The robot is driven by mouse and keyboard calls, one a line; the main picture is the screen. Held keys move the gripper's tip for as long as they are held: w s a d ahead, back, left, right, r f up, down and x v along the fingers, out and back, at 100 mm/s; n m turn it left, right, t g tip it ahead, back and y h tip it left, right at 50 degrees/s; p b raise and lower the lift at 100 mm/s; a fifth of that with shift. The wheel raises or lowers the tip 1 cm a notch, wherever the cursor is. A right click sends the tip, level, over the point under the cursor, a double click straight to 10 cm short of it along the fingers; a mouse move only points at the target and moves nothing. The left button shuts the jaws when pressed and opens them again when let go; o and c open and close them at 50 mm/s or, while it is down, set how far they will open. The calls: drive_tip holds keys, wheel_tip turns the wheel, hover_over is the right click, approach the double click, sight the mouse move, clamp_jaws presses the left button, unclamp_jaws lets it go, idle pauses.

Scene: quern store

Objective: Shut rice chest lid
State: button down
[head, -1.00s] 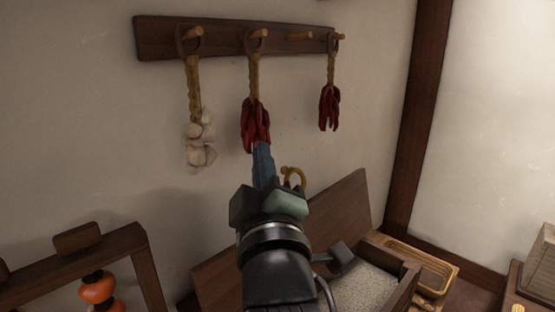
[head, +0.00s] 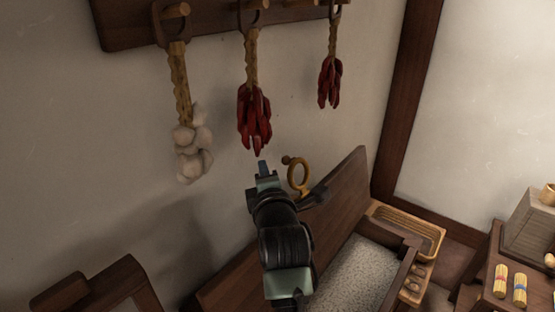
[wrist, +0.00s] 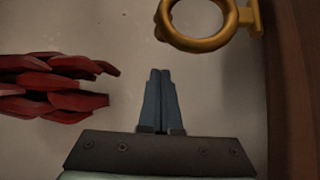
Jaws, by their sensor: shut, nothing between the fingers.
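The rice chest (head: 406,274) stands open at the lower right of the head view, with pale rice (head: 352,275) inside. Its dark wooden lid (head: 345,197) is raised and tilted back toward the wall. A brass ring (head: 306,181) shows by the lid's upper edge; in the wrist view the ring (wrist: 233,24) joins a plate at the wood's edge. My gripper (head: 262,166) is shut and empty, just left of the ring and apart from it. In the wrist view its blue fingers (wrist: 160,75) are together, below the ring. My arm hides part of the lid.
Red chillies (head: 254,120) hang just above my gripper, also close at left in the wrist view (wrist: 50,87). Garlic (head: 193,150) and more chillies (head: 330,82) hang from the peg rail (head: 125,32).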

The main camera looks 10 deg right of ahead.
drive_tip(key=d+p, duration=0.1)
drive_tip(key=w+d+p, duration=0.1)
drive_tip(key=d+p, duration=0.1)
drive_tip(key=shift+w+d+r, duration=0.1)
drive_tip(key=shift+r, duration=0.05)
idle(0.4)
idle(0.3)
